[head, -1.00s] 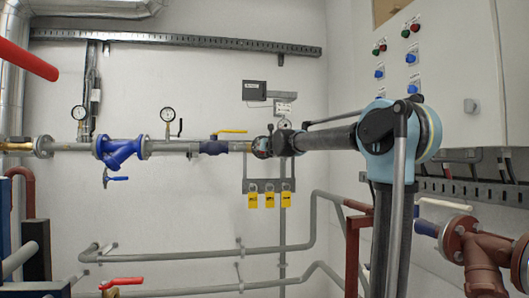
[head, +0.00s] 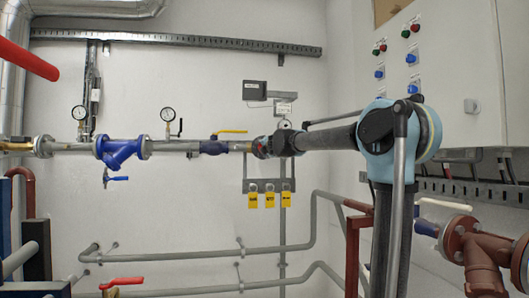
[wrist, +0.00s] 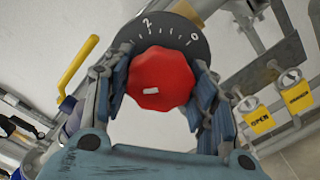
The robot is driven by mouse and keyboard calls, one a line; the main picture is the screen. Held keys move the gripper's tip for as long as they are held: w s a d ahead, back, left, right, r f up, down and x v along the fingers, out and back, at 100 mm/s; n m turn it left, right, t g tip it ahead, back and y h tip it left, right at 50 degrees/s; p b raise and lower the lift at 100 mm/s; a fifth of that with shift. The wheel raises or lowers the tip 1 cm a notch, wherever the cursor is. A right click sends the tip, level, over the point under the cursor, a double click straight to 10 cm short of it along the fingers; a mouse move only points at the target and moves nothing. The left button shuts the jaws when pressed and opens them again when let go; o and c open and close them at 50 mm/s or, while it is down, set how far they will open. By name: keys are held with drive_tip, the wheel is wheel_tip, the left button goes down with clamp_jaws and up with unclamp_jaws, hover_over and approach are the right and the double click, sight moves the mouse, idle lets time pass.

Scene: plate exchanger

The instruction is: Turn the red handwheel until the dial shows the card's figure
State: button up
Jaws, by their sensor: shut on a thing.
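The red handwheel (wrist: 162,80) is in the middle of the wrist view, with a small white mark on its face. My gripper (wrist: 160,88) has a finger on each side of it and is shut on its rim. Behind the wheel is a dark dial (wrist: 165,32) with white ticks and the figures 2 and 0; I cannot make out a pointer. In the head view my gripper (head: 266,146) is at the pipe's right end and hides most of the wheel. A small pale card (head: 285,108) is on the wall above; its writing is too small to read.
Yellow tags (head: 269,200) hang on a rack below my gripper. A yellow lever (head: 231,131) and a blue valve (head: 122,150) are on the pipe to the left. A dark box (head: 254,90) is on the wall above.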

drive_tip(key=shift+d+m, duration=0.15)
drive_tip(key=shift+m, duration=0.35)
drive_tip(key=shift+f, duration=0.1)
drive_tip(key=o, duration=1.1)
drive_tip(key=shift+s, duration=0.1)
drive_tip(key=shift+s, duration=0.25)
drive_tip(key=v, duration=1.1)
drive_tip(key=shift+d, duration=0.15)
